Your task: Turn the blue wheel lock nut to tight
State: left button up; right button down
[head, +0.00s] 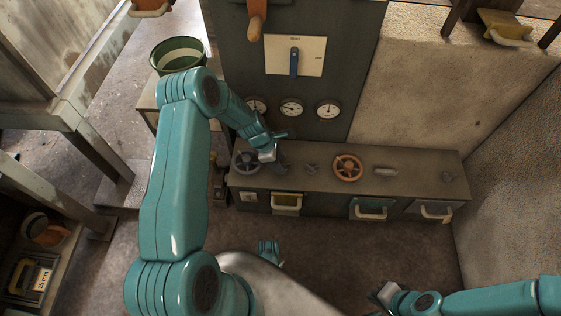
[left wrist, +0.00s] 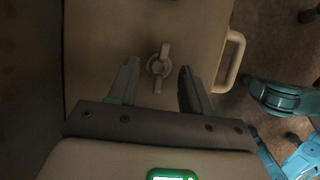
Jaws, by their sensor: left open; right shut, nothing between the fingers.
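A dark blue-grey handwheel (head: 245,162) stands at the left end of the bench top. A small grey winged nut (head: 283,168) sits just right of it, partly hidden near my left gripper. My left gripper (head: 274,152) is above the bench beside that wheel, pointing down. In the left wrist view a pale winged nut (left wrist: 160,67) lies just ahead of the open fingers (left wrist: 158,72), roughly centred between them, with its wings nearly in line with the fingers. No contact is visible. My right gripper (head: 383,293) is low at the bottom right, shut and empty, away from the bench.
An orange handwheel (head: 348,167), another small nut (head: 311,169) and a pale cylindrical handle (head: 385,171) stand farther right on the bench (head: 420,162). Gauges (head: 291,108) and a blue lever (head: 294,62) are on the panel behind. A drawer handle (left wrist: 232,62) juts out beside my left gripper.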

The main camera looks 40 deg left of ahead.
pick_arm(q)
jog(key=p+v, duration=0.5)
jog(key=v, duration=1)
jog(key=shift+r, duration=0.15)
